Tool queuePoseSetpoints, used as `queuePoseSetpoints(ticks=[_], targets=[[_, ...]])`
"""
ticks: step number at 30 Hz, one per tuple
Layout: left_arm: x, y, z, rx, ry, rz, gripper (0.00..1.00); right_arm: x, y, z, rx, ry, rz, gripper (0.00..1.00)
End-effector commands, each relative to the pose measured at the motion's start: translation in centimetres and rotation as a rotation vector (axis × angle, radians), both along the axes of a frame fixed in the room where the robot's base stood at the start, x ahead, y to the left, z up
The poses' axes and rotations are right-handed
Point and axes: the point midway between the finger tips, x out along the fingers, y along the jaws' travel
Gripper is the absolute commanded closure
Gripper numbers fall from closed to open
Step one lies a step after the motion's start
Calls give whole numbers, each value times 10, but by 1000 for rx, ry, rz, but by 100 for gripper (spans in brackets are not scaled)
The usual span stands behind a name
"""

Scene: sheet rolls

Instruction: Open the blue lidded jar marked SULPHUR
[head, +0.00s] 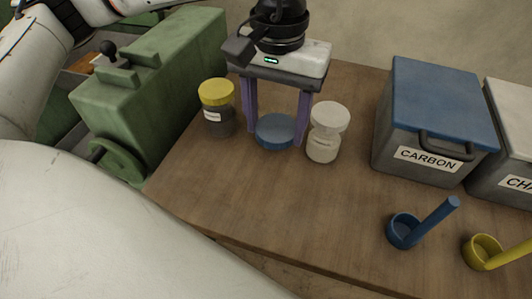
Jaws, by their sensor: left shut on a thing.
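A round blue lid (275,132) shows between the two purple fingers of my left gripper (276,128). The fingers point down and are shut on its sides. The lid looks low, close to the wooden table top. No jar body and no SULPHUR label can be made out under it, so I cannot tell whether it sits on its jar. A jar with a yellow lid (216,93) and dark contents stands to its left. A jar with a white lid (330,117) stands close to its right. My right gripper is out of view.
A grey bin with a blue lid marked CARBON (430,125) stands to the right, with a second bin (508,130) beside it. A blue scoop (405,231) and a yellow scoop (484,251) lie in front. A green machine (150,95) stands left. The table's front middle (290,205) is clear.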

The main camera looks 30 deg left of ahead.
Motion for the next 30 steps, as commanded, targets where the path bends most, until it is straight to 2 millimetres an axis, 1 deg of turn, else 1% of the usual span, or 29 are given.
queuePoseSetpoints(ticks=[1, 4, 9, 12, 19, 24, 26, 30], targets=[[-3, 6, -7, -1, 1, -29, 71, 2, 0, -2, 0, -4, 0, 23], [-5, 11, -17, 1, 1, -69, 71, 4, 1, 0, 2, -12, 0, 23], [-6, 11, -48, 2, 4, -80, 71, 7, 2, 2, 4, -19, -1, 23], [-6, 11, -63, 1, 3, -79, 71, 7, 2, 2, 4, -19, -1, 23], [-5, 11, -82, -1, 1, -76, 71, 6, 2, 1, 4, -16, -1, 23], [-6, 11, -106, 0, 3, -76, 71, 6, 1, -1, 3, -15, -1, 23], [-5, 11, -110, -1, 1, -76, 71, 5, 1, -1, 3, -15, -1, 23], [-5, 11, -110, -1, 0, -76, 71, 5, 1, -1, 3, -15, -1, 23]])
